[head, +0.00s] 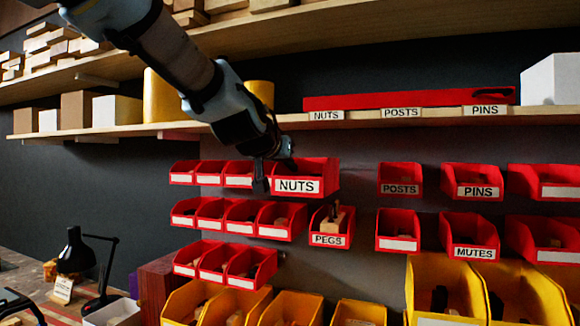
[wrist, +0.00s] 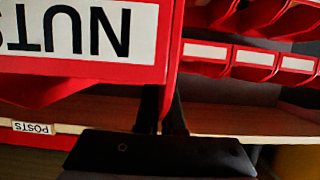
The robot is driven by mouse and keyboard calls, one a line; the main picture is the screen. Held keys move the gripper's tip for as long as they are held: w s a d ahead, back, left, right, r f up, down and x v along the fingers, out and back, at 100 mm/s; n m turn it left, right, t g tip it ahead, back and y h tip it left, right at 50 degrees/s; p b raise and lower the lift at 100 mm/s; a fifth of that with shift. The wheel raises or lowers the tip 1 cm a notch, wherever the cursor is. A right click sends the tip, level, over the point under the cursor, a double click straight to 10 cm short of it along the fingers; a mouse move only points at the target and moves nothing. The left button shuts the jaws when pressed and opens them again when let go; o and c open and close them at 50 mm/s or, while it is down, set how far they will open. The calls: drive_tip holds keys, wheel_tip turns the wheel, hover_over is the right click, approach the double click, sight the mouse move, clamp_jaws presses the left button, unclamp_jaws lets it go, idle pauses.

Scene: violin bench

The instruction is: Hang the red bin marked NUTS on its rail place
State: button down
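The red NUTS bin (head: 318,167) is upright in front of the upper row of wall bins, label facing out. It looks larger than its neighbours. My gripper (head: 274,174) is at the bin's left wall, with one finger on each side, and appears shut on that wall. In the wrist view the bin (wrist: 80,72) is upside down and close, and my gripper's dark fingers (wrist: 162,112) meet its wall. The shelf-edge NUTS label (head: 326,115) is above the bin. The rail behind the bin is hidden, and I cannot tell whether the bin touches it.
The red POSTS bin (head: 401,180) hangs to the right, with a gap between. The PEGS bin (head: 331,228) is just below, and several small red bins (head: 210,172) are to the left. The wooden shelf (head: 440,116) runs above. Yellow bins (head: 425,280) stand lower.

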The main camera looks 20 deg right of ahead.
sight(298, 161)
drive_tip(key=shift+w+d+b, duration=2.15)
drive_tip(key=shift+w+d, duration=1.2)
drive_tip(key=shift+w, duration=0.25)
drive_tip(key=w+d+p, duration=0.3)
drive_tip(key=d, duration=0.3)
drive_tip(key=shift+w, duration=0.35)
drive_tip(key=shift+d, duration=0.1)
